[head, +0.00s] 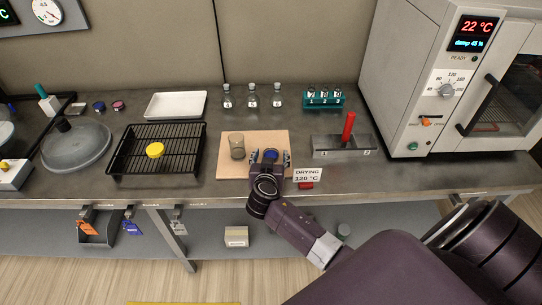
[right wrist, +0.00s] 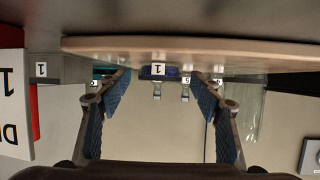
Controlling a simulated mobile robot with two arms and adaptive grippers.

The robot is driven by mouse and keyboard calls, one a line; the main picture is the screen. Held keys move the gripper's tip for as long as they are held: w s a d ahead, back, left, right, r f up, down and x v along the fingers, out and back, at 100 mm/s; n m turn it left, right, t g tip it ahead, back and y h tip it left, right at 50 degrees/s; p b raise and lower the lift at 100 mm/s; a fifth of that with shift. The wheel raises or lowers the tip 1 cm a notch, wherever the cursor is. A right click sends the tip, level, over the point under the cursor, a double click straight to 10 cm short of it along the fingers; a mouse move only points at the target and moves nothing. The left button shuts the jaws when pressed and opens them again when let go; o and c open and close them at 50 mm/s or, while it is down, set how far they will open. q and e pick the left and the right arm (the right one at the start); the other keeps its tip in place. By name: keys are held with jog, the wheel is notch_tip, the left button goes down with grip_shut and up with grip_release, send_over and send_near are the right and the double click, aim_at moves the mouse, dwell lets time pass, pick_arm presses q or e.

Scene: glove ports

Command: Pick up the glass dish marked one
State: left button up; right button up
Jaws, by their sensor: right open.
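A small low dish with blue in it (head: 270,154) stands on the tan board (head: 227,167), partly hidden by my right gripper. In the right wrist view, which is upside down, this dish (right wrist: 173,75) carries a white label with a 1. My right gripper (head: 270,160) is open. Its two fingers (right wrist: 160,88) stand apart on either side of the dish, low over the board, and I see no clear contact. My left gripper is not in view.
A glass jar (head: 237,147) stands on the board just left of the dish. A grey two-part tray (head: 330,152) with a red upright handle and a DRYING sign (head: 307,175) are to the right. Flasks (head: 252,98) stand behind. A black rack (head: 125,159) is at left.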

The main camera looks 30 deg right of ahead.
jog(key=shift+c, duration=0.4)
jog(key=c, duration=1.1)
jog(key=shift+r, duration=0.1)
